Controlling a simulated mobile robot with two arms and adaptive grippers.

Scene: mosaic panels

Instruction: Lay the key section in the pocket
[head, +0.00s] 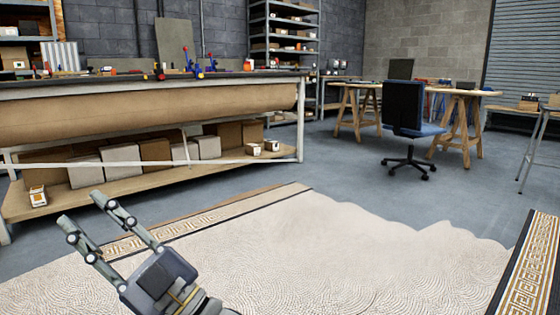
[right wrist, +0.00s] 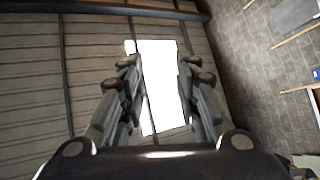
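A large pale mosaic panel (head: 300,262) lies on the floor in the head view, with a ragged far-right edge. A gold-and-white key-pattern band (head: 135,243) runs along its far left side. Another key-pattern strip (head: 532,272) with dark edges lies at the right. I cannot tell which of these is the key section, nor make out the pocket. My right gripper (head: 82,208) is open and raised in front of the panel's left part, hiding some of it. In the right wrist view, nothing is between its fingers (right wrist: 156,75). My left gripper is not in view.
A long workbench (head: 150,115) stands at the left, with boxes on its lower shelf (head: 120,195). A blue chair (head: 408,125) and trestle table (head: 450,92) stand behind. Grey floor (head: 340,170) is clear between them and the panel. The wrist view shows a ceiling and bright light (right wrist: 160,90).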

